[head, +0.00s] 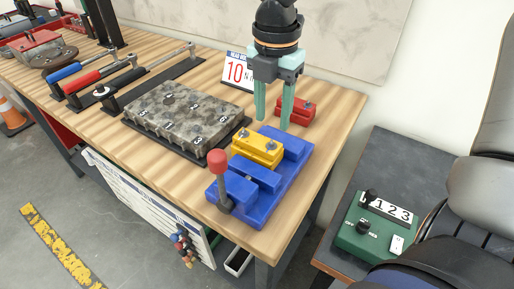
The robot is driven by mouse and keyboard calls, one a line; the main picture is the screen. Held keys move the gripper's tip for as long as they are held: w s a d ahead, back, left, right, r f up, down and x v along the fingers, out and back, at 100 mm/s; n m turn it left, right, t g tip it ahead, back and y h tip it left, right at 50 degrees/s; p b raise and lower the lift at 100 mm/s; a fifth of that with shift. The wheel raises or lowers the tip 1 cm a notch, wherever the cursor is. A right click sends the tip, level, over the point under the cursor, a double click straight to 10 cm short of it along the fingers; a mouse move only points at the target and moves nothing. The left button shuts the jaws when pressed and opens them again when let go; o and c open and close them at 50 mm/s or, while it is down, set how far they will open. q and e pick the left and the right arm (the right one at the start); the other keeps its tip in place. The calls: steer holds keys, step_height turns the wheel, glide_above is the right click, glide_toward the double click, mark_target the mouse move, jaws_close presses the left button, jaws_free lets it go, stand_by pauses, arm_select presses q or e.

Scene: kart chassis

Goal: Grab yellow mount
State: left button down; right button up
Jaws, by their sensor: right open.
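The yellow mount (258,149) sits in a blue fixture (266,182) near the right end of the wooden workbench. Dark bolt heads show on its top. My right gripper (273,120) points down above and just behind the yellow mount. Its two pale green fingers are apart with nothing between them. The fingertips look close to the mount's far side, but I cannot tell the exact gap. My left gripper is not in view.
A red-knobbed lever (218,161) stands at the fixture's front left. A grey metal block (187,115) lies left of the fixture. A green box (375,226) sits on the side table.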

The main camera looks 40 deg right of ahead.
mark_target(271, 140)
steer(key=f, duration=0.5)
steer(key=shift+s+a, duration=0.1)
steer(key=shift+s, duration=0.1)
steer(key=shift+c, duration=0.3)
jaws_close()
stand_by(0.9)
